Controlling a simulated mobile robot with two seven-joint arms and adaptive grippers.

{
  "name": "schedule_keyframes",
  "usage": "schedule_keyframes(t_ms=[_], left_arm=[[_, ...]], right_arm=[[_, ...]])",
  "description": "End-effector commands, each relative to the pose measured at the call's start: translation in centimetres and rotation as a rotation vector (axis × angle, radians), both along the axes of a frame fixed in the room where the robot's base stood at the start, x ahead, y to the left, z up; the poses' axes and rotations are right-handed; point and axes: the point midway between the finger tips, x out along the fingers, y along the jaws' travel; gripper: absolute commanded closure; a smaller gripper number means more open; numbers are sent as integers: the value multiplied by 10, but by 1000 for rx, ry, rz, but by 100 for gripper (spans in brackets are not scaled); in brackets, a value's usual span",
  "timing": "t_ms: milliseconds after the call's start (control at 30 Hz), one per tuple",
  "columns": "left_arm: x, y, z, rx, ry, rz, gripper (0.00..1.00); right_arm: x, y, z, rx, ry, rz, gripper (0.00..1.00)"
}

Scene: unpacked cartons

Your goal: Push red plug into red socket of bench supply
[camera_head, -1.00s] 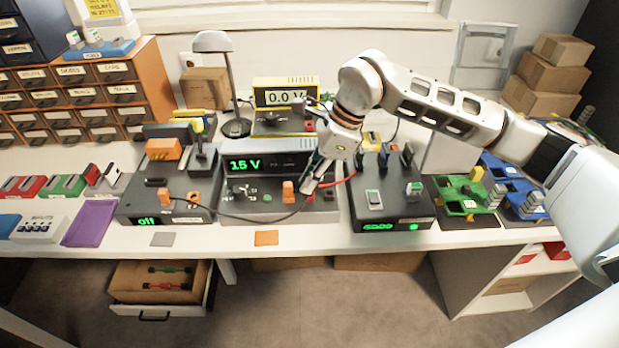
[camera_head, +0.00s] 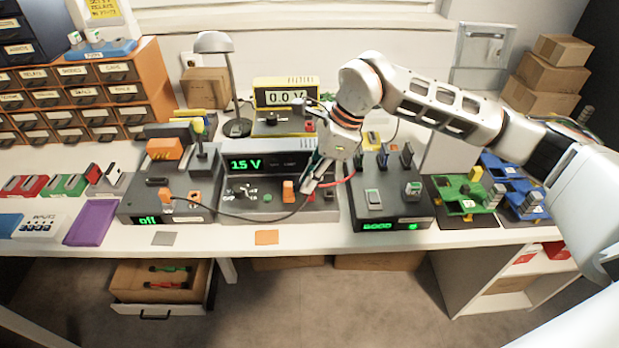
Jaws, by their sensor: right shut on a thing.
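The bench supply (camera_head: 270,163) stands in the middle of the bench, with a green 15 V display and a dark front deck. My right gripper (camera_head: 309,187) reaches down over the right part of this deck and is shut on the red plug, which the fingers mostly hide. A red lead (camera_head: 347,180) comes out on the right side of the fingers. The red socket is hidden or too small to make out under the fingertips, so I cannot tell whether the plug touches it. My left gripper is not in view.
An orange switch (camera_head: 288,190) stands just left of my fingers. A black lead (camera_head: 245,215) runs across the deck to the left box (camera_head: 168,212). A dark box with green lights (camera_head: 390,212) stands close on the right. A yellow meter (camera_head: 286,92) is behind.

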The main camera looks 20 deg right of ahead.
Motion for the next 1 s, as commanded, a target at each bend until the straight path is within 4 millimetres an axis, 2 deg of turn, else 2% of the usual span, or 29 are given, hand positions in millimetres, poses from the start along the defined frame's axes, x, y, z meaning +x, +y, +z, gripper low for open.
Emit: schedule_keyframes(t_ms=[1000], left_arm=[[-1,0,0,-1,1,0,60]], right_arm=[[0,0,-8,0,-1,0,99]])
